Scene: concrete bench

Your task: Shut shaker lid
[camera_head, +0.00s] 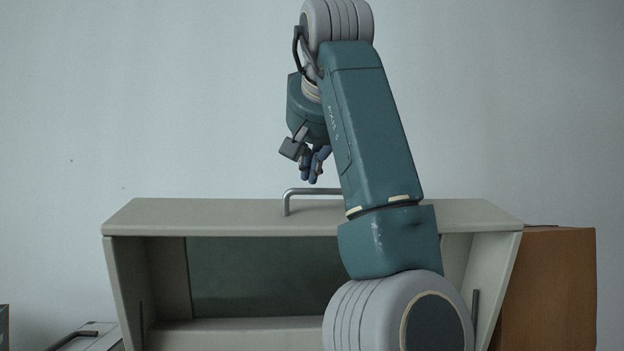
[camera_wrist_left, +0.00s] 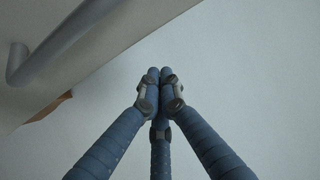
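The shaker lid (camera_head: 230,215) is a grey, box-shaped cover standing raised, with its hollow side and a dark greenish window (camera_head: 262,278) facing me. A bent metal handle (camera_head: 300,191) sits on its upper panel, partly hidden by my arm. My left gripper (camera_head: 314,180) hangs just above and behind the handle, apart from it as far as I can tell. In the left wrist view the blue fingers (camera_wrist_left: 160,76) are drawn together with nothing between them. The handle (camera_wrist_left: 60,45) shows at upper left there, beside the fingers. The shaker's body is not clearly visible. My right gripper is out of view.
A brown cardboard box (camera_head: 548,285) stands close to the lid's right side. A grey object with a handle (camera_head: 85,338) shows at the lower left. The plain wall behind leaves free room above and left of the lid.

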